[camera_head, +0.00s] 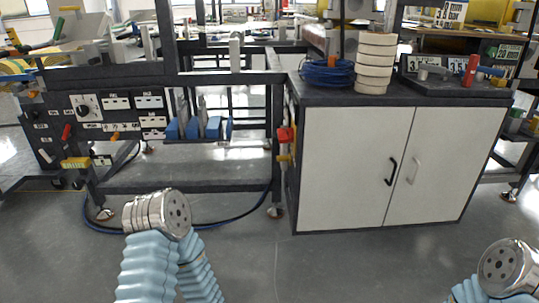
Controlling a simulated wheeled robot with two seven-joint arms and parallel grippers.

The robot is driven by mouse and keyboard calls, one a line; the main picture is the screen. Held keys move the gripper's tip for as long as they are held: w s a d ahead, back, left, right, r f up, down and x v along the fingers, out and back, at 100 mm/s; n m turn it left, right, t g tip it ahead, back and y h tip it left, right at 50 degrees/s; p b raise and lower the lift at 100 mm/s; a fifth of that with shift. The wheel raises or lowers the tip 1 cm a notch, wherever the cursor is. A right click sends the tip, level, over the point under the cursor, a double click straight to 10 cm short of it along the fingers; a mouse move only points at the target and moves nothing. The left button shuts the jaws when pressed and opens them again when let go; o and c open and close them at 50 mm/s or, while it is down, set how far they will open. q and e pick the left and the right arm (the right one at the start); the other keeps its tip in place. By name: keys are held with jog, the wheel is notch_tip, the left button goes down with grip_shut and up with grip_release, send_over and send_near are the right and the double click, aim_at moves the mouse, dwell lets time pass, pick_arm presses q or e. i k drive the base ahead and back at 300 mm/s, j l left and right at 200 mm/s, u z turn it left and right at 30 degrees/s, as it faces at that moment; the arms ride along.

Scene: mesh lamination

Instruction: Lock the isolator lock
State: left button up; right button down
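A small red part (286,134) sits on the dark post at the left edge of the white cabinet. A yellow piece (284,158) is just below it. These look like the isolator switch and its lock, but they are too small to tell whether the lock is open or locked. My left arm, with a light blue sleeve and a silver joint, shows at the lower left. My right arm shows partly at the lower right corner. Neither gripper's fingers can be seen. Both arms are apart from the red and yellow parts.
The white two-door cabinet (350,165) has a dark top (420,98) bearing a blue cable coil (327,74) and stacked cream rings (375,64). A control panel (105,115) is at the left. A dark cable lies on the floor by the frame's feet. The grey floor (340,270) in front is clear.

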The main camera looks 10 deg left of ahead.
aim_at(281, 158)
jog(key=j, duration=0.75)
jog(key=z, duration=0.35)
jog(key=i+j+z, duration=0.4)
jog(key=j, duration=0.15)
jog(key=i+j+z, duration=0.2)
jog(key=j, duration=0.15)
jog(key=j+z, duration=0.2)
jog(key=i+j, duration=0.1)
jog(key=j, duration=0.2)
jog(key=i+j, duration=0.1)
jog(key=j, duration=0.55)
jog(key=i, duration=0.05)
